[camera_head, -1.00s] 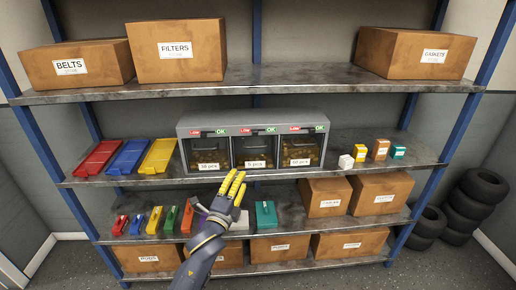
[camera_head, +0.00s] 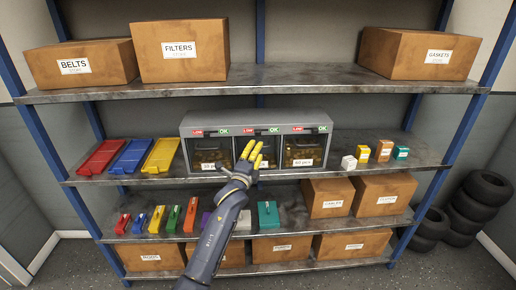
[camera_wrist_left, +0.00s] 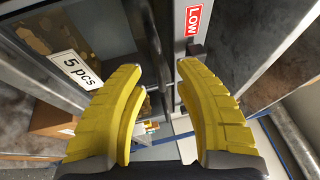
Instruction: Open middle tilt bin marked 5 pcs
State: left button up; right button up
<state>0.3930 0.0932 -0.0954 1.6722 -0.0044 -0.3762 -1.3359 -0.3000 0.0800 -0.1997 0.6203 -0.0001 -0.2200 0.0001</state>
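The grey tilt-bin unit (camera_head: 255,118) stands on the middle shelf with three clear-fronted bins side by side. The middle bin (camera_head: 270,150) is closed and partly hidden behind my left gripper (camera_head: 252,152). Its 5 pcs label (camera_wrist_left: 75,70) shows in the left wrist view, turned on its side. In that view my left gripper (camera_wrist_left: 162,78) has its yellow fingers apart in front of the bin unit, with a small dark part of the unit showing between them. I cannot tell whether they touch it. My right gripper is not in view.
Red, blue and yellow trays (camera_head: 130,156) lie left of the bin unit. Small boxes (camera_head: 383,150) stand to its right. Below are small coloured bins (camera_head: 173,219) and cardboard boxes (camera_head: 325,198). Larger cardboard boxes (camera_head: 180,50) stand on the top shelf.

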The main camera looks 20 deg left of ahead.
pick_arm(q)
jog(key=shift+w+r, duration=0.2)
jog(key=shift+w, duration=0.9)
jog(key=shift+o, duration=0.3)
grip_shut()
